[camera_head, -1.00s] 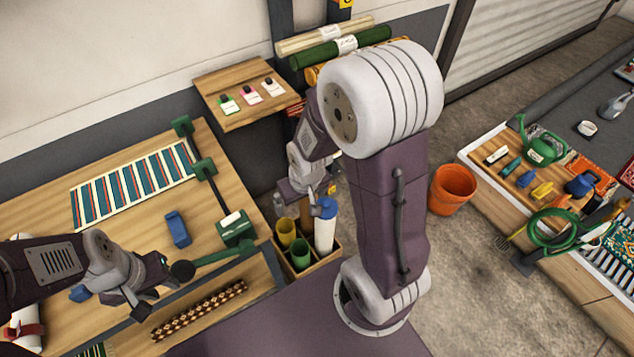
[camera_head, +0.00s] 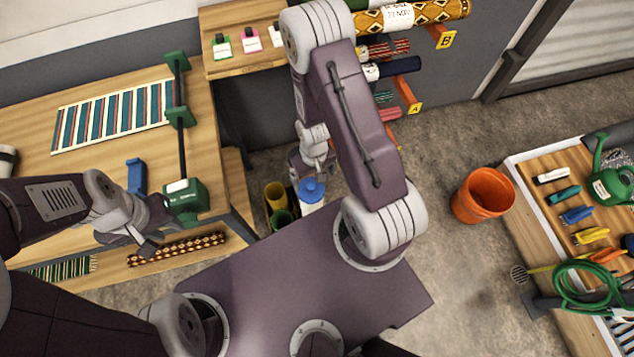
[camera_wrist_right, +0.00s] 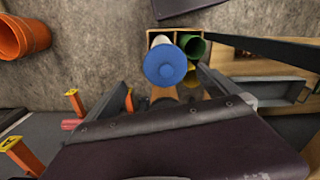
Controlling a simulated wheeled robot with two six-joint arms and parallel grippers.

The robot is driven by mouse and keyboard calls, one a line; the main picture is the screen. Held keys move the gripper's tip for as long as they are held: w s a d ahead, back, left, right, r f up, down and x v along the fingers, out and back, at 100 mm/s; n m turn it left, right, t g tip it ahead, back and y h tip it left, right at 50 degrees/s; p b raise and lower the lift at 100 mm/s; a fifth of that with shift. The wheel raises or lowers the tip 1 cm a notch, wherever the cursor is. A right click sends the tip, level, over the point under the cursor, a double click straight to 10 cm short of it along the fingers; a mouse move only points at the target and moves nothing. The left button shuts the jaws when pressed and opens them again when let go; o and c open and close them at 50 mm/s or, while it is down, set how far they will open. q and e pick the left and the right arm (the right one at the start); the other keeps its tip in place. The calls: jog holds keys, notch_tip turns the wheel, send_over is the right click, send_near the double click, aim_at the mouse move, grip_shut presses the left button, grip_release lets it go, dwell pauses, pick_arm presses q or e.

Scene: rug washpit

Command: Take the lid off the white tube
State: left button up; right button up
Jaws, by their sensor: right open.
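The white tube (camera_head: 309,208) stands upright in the crate, with its blue lid (camera_head: 312,188) on top. In the right wrist view the blue lid (camera_wrist_right: 165,65) faces the camera near the middle, with a strip of white tube (camera_wrist_right: 160,40) behind it. My right gripper (camera_head: 308,172) is open and close to the lid in the head view; its fingertips are partly hidden, and I cannot tell whether they touch the lid. My left gripper (camera_head: 140,241) is over the near edge of the wooden table, away from the tube; its jaw state is unclear.
The crate (camera_wrist_right: 182,32) also holds a yellow tube (camera_head: 274,196) and a green tube (camera_head: 282,219). An orange bucket (camera_head: 483,195) stands on open floor to the right. Rolled rugs (camera_head: 410,17) rest on a wall rack behind my right arm.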

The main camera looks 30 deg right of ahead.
aim_at(311, 187)
jog(key=shift+a+f, duration=0.1)
jog(key=shift+a, duration=0.05)
jog(key=shift+s+a+f, duration=0.1)
jog(key=shift+a+f, duration=0.2)
jog(key=shift+f, duration=0.3)
jog(key=shift+a+f, duration=0.3)
jog(key=shift+f, duration=0.65)
jog(key=shift+d+f, duration=0.15)
jog(key=shift+d, duration=0.1)
jog(key=shift+d+f, duration=0.1)
jog(key=shift+f, duration=0.25)
jog(key=f, duration=0.4)
jog(key=shift+w+a, duration=0.2)
jog(key=shift+w, duration=0.15)
jog(key=shift+f, duration=0.25)
jog(key=shift+d, duration=0.1)
jog(key=c, duration=1.2)
pick_arm(q)
jog(key=shift+a+f, duration=0.15)
jog(key=shift+a, duration=0.45)
pick_arm(e)
jog(key=shift+o, duration=0.2)
jog(key=shift+r, duration=0.15)
